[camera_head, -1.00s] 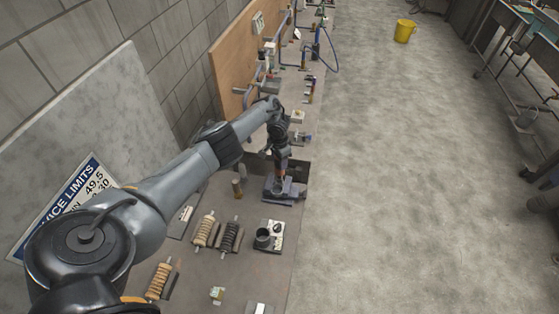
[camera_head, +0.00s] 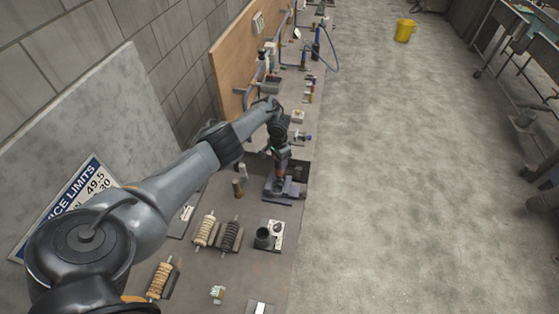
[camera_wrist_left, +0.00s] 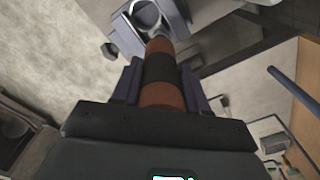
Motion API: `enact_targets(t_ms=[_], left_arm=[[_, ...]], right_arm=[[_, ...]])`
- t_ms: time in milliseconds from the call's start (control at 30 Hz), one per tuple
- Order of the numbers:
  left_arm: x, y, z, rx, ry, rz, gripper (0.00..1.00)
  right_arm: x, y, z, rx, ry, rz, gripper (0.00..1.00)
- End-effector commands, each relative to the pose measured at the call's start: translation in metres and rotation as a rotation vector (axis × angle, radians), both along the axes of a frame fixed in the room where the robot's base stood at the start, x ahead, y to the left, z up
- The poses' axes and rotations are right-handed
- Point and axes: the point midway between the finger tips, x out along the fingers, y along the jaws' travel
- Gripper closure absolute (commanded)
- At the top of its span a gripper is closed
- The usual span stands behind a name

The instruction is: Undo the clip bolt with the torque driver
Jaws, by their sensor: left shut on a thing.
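My left gripper (camera_head: 281,160) is shut on the torque driver (camera_head: 280,172), which has an orange and black banded handle. In the left wrist view the driver (camera_wrist_left: 160,68) stands between the fingers (camera_wrist_left: 165,88), its far end at the purple-grey clip (camera_wrist_left: 178,28) with a round ring. In the head view the clip fixture (camera_head: 290,188) sits on the bench right below the gripper. The bolt itself is hidden or too small to make out, and I cannot tell whether the driver tip is seated on it. My right gripper is not in view.
Two spring-like rolls (camera_head: 230,236) and a white plate with a dark cup (camera_head: 264,238) lie nearer on the bench. A wooden board (camera_head: 228,75) with pipes lines the wall.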

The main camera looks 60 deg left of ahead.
Motion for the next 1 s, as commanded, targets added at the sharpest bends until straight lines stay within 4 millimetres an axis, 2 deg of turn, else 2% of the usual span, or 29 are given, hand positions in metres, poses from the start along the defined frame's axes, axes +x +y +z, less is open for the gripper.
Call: enact_targets(t_ms=[500,1000], left_arm=[[0.002,0.0,0.033,0.0,-0.005,0.0,0.93],[0.002,0.0,0.058,-0.001,-0.005,-0.001,0.93]], right_arm=[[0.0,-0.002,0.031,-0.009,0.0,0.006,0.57],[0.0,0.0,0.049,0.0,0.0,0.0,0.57]])
